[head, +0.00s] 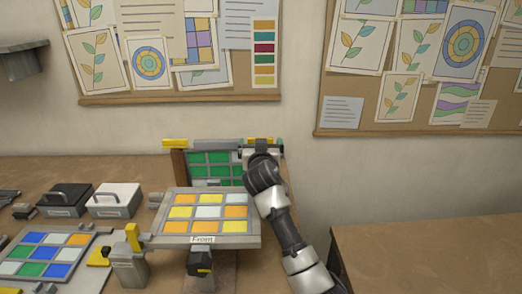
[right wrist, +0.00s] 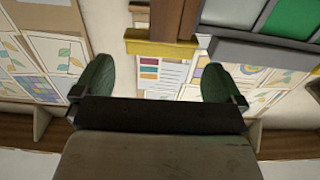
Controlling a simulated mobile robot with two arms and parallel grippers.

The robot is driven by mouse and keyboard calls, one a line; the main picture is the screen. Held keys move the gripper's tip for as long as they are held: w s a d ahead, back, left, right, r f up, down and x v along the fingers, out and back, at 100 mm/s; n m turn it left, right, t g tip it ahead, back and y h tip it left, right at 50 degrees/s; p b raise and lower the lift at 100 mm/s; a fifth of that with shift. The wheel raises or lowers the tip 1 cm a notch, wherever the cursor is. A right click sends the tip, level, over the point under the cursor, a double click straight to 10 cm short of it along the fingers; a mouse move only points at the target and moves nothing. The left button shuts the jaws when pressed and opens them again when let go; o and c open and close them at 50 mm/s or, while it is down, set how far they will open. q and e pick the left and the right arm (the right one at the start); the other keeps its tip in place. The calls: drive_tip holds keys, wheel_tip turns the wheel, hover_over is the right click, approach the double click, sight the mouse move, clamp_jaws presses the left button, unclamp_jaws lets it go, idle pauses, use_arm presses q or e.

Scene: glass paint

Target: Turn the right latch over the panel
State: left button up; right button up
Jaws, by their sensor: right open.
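A panel of green tiles (head: 212,170) stands upright in a wooden frame against the back wall. The right latch (head: 279,145), a yellow piece, shows at the frame's top right corner. In the right wrist view the yellow latch (right wrist: 160,45) crosses the end of a brown post, beside the panel's grey edge and green tile (right wrist: 290,18). My right gripper (head: 257,152) is at the frame's upper right and hides part of it. Its fingers (right wrist: 157,88) are apart, with the latch ahead of the gap and nothing between them. The left latch (head: 175,143) is yellow too. My left gripper is not in view.
A tilted panel marked Front (head: 207,227), with yellow, orange and white tiles, stands before the frame. A grey post with a yellow latch (head: 133,237) is at its left. The right table (head: 430,250) is bare.

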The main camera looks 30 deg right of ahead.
drive_tip(key=p+v, duration=0.1)
drive_tip(key=v, duration=0.5)
drive_tip(key=shift+s, duration=0.1)
drive_tip(key=shift+r, duration=0.15)
